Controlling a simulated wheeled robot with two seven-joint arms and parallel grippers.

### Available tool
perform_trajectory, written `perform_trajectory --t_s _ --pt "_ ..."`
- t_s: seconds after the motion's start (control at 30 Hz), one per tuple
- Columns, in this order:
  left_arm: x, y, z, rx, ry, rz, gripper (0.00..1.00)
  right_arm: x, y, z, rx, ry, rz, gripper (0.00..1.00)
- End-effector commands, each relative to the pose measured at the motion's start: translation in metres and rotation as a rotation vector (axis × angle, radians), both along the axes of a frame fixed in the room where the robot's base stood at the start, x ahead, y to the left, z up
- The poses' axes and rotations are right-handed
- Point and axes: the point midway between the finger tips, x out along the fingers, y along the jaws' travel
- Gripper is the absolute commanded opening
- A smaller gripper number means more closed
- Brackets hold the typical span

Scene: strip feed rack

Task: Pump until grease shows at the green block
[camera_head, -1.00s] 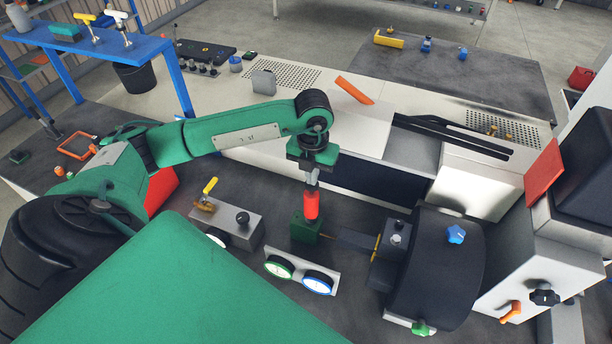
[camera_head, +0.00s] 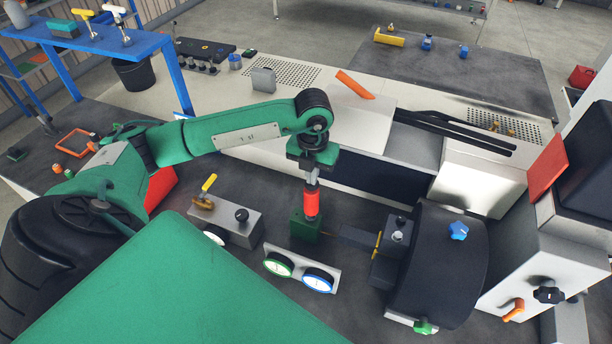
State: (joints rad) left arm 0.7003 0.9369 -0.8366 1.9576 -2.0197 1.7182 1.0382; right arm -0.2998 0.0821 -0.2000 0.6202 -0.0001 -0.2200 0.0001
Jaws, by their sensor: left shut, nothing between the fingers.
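My left gripper (camera_head: 312,182) points straight down, shut and empty, directly above a red upright piece (camera_head: 311,203). Its tips meet or nearly meet the top of that piece; I cannot tell if they touch. The red piece stands on a dark green block (camera_head: 304,229) on the dark bench top. I see no grease at the green block; its far side is hidden. A plate in front carries a green-rimmed gauge (camera_head: 279,265) and a blue-rimmed gauge (camera_head: 318,280); their needles are too small to read. My right gripper is out of view.
A grey box with a yellow-handled valve (camera_head: 207,187) and black knob (camera_head: 241,215) stands left of the green block. A dark rounded housing (camera_head: 445,265) with a blue star knob (camera_head: 458,231) stands to the right. An orange bar (camera_head: 354,84) lies behind.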

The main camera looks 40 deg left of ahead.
Motion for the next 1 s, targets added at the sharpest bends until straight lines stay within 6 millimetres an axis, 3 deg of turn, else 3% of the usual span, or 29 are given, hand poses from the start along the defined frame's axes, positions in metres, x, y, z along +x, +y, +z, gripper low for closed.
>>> perform_trajectory --t_s 0.23,0.6,1.0 --pt "0.0 0.0 0.0 0.0 0.001 0.0 0.0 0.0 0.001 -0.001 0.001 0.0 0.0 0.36" --pt "0.0 0.0 0.026 0.001 0.001 0.0 0.0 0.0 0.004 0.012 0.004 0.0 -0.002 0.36" --pt "0.0 0.0 0.026 0.0 0.001 0.0 0.0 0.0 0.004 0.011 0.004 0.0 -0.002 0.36"
